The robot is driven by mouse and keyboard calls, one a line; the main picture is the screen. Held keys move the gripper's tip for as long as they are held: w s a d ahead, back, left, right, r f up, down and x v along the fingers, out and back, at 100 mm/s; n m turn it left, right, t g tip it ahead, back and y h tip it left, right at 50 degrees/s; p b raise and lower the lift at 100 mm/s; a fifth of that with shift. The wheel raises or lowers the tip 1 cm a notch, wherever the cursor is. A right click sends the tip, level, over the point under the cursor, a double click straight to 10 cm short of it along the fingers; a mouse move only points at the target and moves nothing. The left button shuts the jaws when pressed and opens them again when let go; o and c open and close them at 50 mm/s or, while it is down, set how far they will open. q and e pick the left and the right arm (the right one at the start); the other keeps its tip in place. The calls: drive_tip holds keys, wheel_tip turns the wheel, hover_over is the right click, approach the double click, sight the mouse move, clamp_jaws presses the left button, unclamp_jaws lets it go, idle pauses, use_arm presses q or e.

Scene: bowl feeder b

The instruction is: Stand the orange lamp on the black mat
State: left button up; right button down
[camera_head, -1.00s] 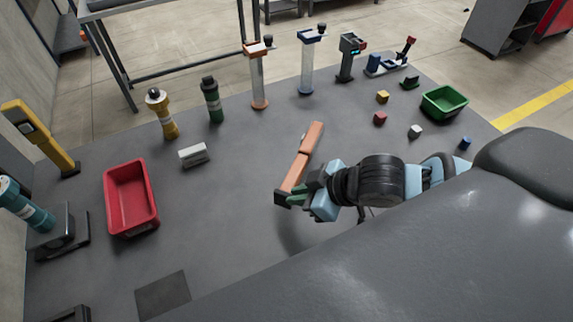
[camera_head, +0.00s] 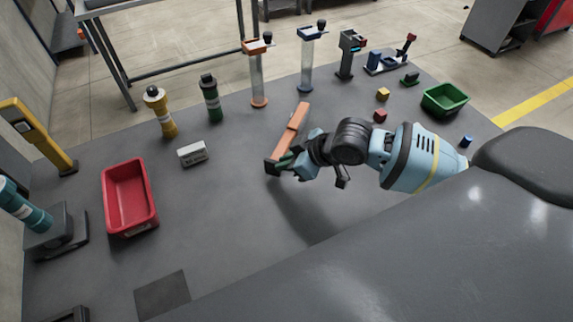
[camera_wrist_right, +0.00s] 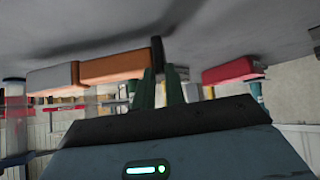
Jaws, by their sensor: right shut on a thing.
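The orange lamp (camera_head: 293,129) is a long bar, orange with a dark end. My right gripper (camera_head: 288,160) is shut on it near the dark end and holds it above the table, its shadow lying to the lower right. The right wrist view also shows the lamp (camera_wrist_right: 115,68), running left from the green fingers (camera_wrist_right: 162,88) of the gripper. The black mat (camera_head: 162,296) is a dark square flat on the table at the lower left of the head view, bare, well apart from the lamp. My left gripper is not in view.
Yellow (camera_head: 160,112) and green (camera_head: 211,98) bottle-like things stand behind. A green bin (camera_head: 445,99) and small cubes are at right. The table between lamp and mat is clear.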

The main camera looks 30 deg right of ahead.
drive_tip(key=shift+f, duration=0.75)
drive_tip(key=shift+f, duration=0.2)
drive_tip(key=c, duration=1.5)
unclamp_jaws()
drive_tip(key=shift+o, duration=0.2)
